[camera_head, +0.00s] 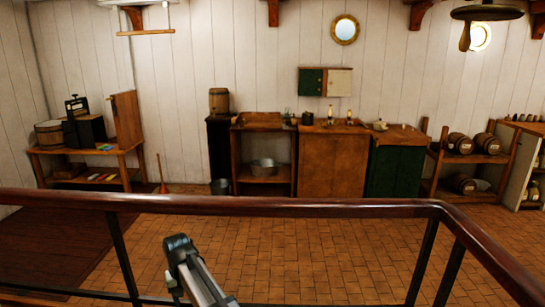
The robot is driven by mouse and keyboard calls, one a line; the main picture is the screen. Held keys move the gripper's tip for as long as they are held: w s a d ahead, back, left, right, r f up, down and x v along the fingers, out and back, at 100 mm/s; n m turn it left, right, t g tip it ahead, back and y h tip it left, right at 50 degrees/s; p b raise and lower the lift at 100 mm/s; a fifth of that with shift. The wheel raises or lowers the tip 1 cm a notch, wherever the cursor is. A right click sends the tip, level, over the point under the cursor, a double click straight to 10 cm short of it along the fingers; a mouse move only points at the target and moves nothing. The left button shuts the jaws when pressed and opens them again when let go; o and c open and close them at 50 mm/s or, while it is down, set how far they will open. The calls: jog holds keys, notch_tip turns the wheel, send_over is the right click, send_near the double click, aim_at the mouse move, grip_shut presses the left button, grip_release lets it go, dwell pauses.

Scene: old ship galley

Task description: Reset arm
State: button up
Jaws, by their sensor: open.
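Part of my arm (195,275) rises from the bottom edge in the head view, left of centre. It shows as a grey link with a dark rounded cap at its upper end, in front of the tiled floor and near the wooden handrail. I can make out no gripper fingers, so my gripper is not in view. No object is seen in contact with the visible part of the arm.
A wooden handrail (300,208) on dark posts crosses the near foreground and bends at right. Beyond it lies open tiled floor (310,250). Wooden counters (333,165), a left workbench (133,150) and a barrel rack (438,160) line the far wall.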

jog(key=s+d+f+m, duration=0.1)
jog(key=d+f, duration=0.4)
jog(key=d, duration=0.7)
jog(key=s+d+f+m, duration=0.15)
jog(key=d+f, duration=0.35)
jog(key=d, duration=0.7)
jog(key=d+f+m, duration=0.1)
jog(key=d+f, duration=0.4)
jog(key=d, duration=0.6)
jog(key=s+d+f+m, duration=0.1)
jog(key=s+d+f, duration=0.15)
jog(key=d, duration=0.35)
jog(key=s+d+f+m, duration=0.1)
jog(key=s+d, duration=0.3)
jog(key=d, duration=0.2)
jog(key=s+f+g, duration=0.3)
jog(key=s+f, duration=0.7)
jog(key=s, duration=0.5)
jog(key=s+f+g, duration=0.3)
jog(key=s+f, duration=0.8)
jog(key=s, duration=0.4)
jog(key=shift+a+g, duration=0.2)
jog(key=shift+g, duration=0.2)
